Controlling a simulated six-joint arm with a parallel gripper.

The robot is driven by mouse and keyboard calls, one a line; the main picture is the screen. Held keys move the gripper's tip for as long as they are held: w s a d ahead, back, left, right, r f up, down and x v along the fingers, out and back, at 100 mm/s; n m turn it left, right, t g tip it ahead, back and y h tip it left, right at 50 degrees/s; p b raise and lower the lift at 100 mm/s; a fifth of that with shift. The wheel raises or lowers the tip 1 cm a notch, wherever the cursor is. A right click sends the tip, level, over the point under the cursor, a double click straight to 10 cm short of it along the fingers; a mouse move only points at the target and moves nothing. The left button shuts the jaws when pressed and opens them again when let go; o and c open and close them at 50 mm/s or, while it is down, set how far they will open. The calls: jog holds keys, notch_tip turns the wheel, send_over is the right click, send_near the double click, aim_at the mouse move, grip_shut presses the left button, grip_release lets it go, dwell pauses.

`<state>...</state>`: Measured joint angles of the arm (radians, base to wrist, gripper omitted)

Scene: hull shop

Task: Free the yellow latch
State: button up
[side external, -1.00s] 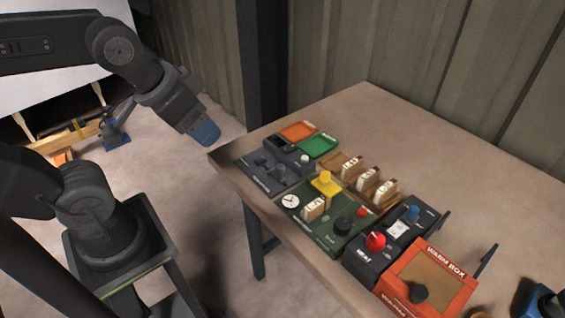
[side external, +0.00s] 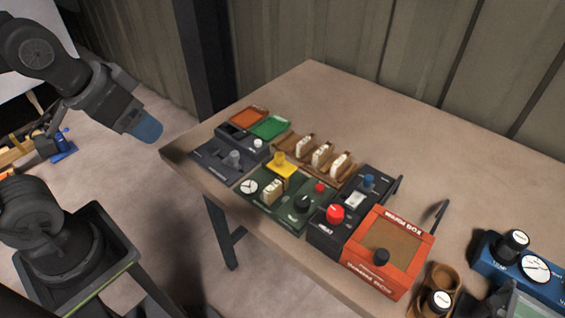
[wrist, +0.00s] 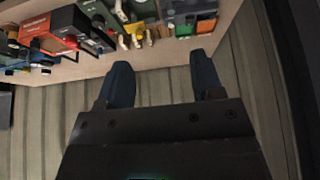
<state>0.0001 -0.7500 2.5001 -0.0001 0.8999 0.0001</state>
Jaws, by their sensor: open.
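The yellow latch (side external: 283,165) is a yellow plate with a raised knob. It sits at the back edge of a dark green panel (side external: 290,218) on the table.
Left of the panel is a dark grey unit (side external: 232,158), with orange (side external: 248,116) and green (side external: 270,127) trays behind. A wooden rack (side external: 308,160) holds upright tags behind the latch. A dark box with a red knob (side external: 335,214) and an orange box (side external: 388,253) stand right. The table's back is clear.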

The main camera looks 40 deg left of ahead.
jog(key=shift+w+d+r+m, duration=0.1)
jog(key=shift+w+r+m, duration=0.1)
jog(key=shift+w+m, duration=0.2)
jog(key=c, duration=0.3)
jog(key=w+m, duration=0.1)
jog(key=w+d+m+g, duration=0.1)
jog(key=m, duration=0.1)
jog(key=w+d+r+m, duration=0.1)
jog(key=w, duration=0.1)
jog(key=shift+m, duration=0.3)
jog(key=c, duration=0.4)
jog(key=w+d+m, duration=0.1)
jog(key=m, duration=0.1)
jog(key=w+d+m+g, duration=0.1)
jog(key=w, duration=0.1)
jog(key=w+d+m+y, duration=0.1)
jog(key=w+m, duration=0.1)
jog(key=shift+w+d+f+m+g, duration=0.25)
jog(key=shift+d+f+m+g, duration=0.05)
jog(key=shift+d+f, duration=0.1)
grip_shut()
jog(key=w+d+f+m+y, duration=0.1)
jog(key=w+d+f+m, duration=0.3)
jog(key=d+m, duration=0.2)
jog(key=w+d+f+m+g+y, duration=0.1)
jog(key=w+d+f+m, duration=0.3)
jog(key=d+f+m, duration=0.1)
jog(key=shift+w+d+m+y, duration=0.3)
jog(key=shift+d+m+y, duration=0.1)
jog(key=shift+d+m, duration=0.3)
